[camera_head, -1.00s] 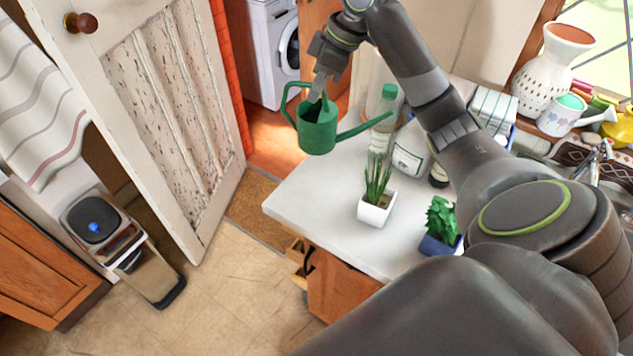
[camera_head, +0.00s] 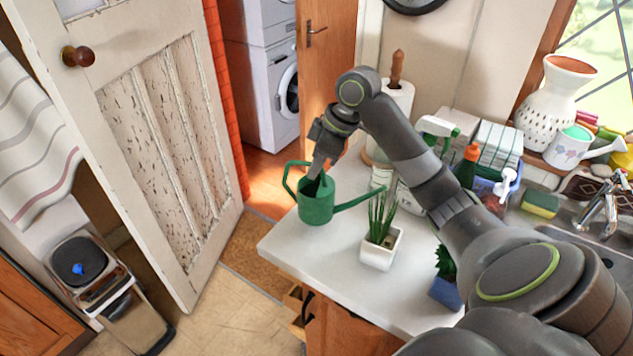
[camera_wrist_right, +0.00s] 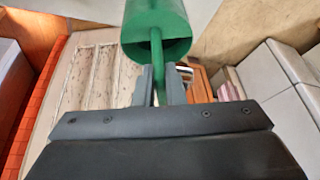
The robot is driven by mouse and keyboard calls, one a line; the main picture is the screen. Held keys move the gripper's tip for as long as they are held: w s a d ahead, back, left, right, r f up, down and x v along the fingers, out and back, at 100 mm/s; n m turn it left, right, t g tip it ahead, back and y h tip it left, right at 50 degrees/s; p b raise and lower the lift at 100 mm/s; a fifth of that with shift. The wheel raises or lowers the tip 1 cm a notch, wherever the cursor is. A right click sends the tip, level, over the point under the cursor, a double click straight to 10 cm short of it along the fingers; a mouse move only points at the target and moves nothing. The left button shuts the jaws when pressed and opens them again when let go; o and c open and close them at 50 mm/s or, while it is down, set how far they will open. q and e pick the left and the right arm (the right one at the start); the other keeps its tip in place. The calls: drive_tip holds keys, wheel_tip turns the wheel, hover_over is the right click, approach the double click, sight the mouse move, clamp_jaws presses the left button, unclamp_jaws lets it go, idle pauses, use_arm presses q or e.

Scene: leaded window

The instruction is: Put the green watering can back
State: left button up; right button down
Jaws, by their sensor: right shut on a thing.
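The green watering can (camera_head: 317,205) is at the far left corner of the white countertop (camera_head: 335,270) in the head view, upright, with its spout pointing right. My right gripper (camera_head: 319,170) reaches down to it from above and is shut on it. In the right wrist view the can (camera_wrist_right: 156,28) is beyond the fingers, and a green bar of it runs between the fingertips of the gripper (camera_wrist_right: 160,78). I cannot tell whether the can's base touches the countertop. My left gripper is in neither view.
A potted plant in a white pot (camera_head: 380,248) stands just right of the can, below its spout. A plant in a blue pot (camera_head: 446,290) is nearer me. A paper towel roll (camera_head: 397,100), a spray bottle (camera_head: 438,130) and a blue caddy (camera_head: 490,185) stand behind my arm.

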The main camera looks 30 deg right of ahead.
sight(316, 185)
drive_tip(key=shift+f, duration=1.9)
drive_tip(key=c, duration=1.5)
unclamp_jaws()
drive_tip(key=shift+f, duration=0.1)
drive_tip(key=v, duration=1.2)
drive_tip(key=shift+b, duration=0.4)
